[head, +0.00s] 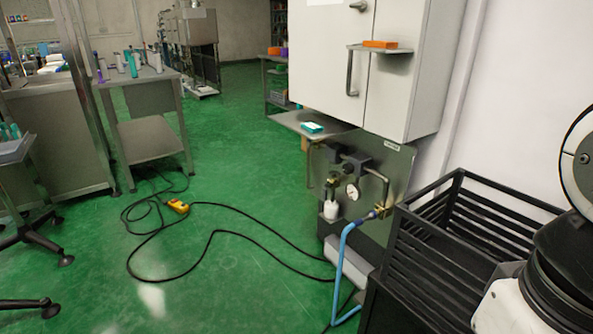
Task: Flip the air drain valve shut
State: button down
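A metal panel (402,165) under the white cabinet carries the air fittings: pipes, a round gauge (352,192) and a white filter bowl (330,210). A small brass valve fitting (382,211) sits at the lower right of the pipework, with a blue hose (344,250) joined beside it and hanging to the floor. This fitting looks like the drain valve, but its handle is too small to tell whether it is open or shut. My gripper is out of view; only parts of my arm show at the right edge.
A black slatted crate (472,232) stands right of the panel, close to the fitting. The white cabinet (330,60) overhangs the panel.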

aim_at(324, 194)
jog(key=i+j, duration=0.45)
jog(key=i+j+z, duration=0.15)
jog(key=i+j, duration=0.25)
jog(key=j, duration=0.15)
jog(key=i+j, duration=0.4)
jog(key=j, duration=0.15)
jog(key=i+j+z, duration=0.1)
jog(key=i+j, duration=0.35)
jog(key=j, duration=0.1)
